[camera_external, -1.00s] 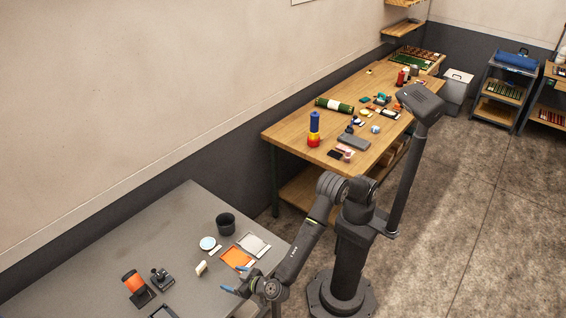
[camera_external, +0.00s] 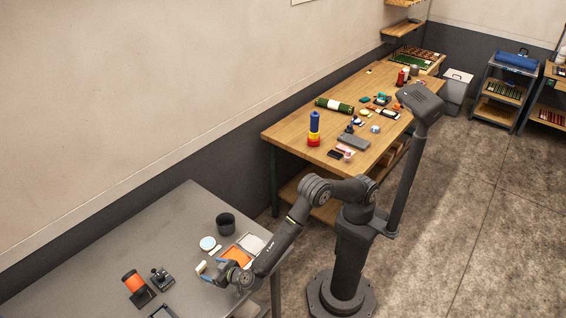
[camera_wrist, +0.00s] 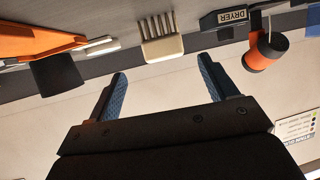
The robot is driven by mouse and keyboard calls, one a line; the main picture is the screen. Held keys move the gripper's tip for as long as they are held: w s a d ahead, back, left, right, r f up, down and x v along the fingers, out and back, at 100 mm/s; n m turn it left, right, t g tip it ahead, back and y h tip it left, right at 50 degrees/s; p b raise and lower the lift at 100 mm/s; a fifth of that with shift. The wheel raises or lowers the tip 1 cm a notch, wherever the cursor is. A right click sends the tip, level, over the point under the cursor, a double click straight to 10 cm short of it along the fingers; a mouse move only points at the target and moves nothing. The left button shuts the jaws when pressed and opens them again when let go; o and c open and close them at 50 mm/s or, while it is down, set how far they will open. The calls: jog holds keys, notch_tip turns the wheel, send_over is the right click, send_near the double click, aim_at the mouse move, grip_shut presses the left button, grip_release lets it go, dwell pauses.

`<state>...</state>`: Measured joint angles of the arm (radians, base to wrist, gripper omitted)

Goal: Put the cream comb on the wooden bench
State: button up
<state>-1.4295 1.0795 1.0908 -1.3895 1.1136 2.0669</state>
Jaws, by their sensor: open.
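The cream comb (camera_external: 201,267) stands on the grey table (camera_external: 185,207) at the lower left. In the wrist view the comb (camera_wrist: 161,47) shows its teeth and sits just beyond the gap between my fingertips. My gripper (camera_external: 213,270) is open and empty close beside the comb, and its blue finger pads also show in the wrist view (camera_wrist: 163,70). I cannot tell whether a fingertip touches the comb. The wooden bench (camera_external: 290,131) stands along the wall beyond the grey table.
An orange tray (camera_external: 236,256), a black cup (camera_external: 225,223) and a white round dish (camera_external: 207,243) stand near the comb.

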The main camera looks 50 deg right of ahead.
aim_at(202, 267)
jog(key=x, duration=0.5)
jog(key=shift+w+a, duration=0.25)
jog(key=shift+w, duration=0.05)
jog(key=shift+r, duration=0.1)
jog(key=shift+c, duration=0.2)
jog(key=c, duration=1.1)
jog(key=shift+c, duration=0.3)
jog(key=shift+r, duration=0.45)
jog(key=w+d+r, duration=0.6)
jog(key=d+r, duration=0.4)
jog(key=shift+w, duration=0.15)
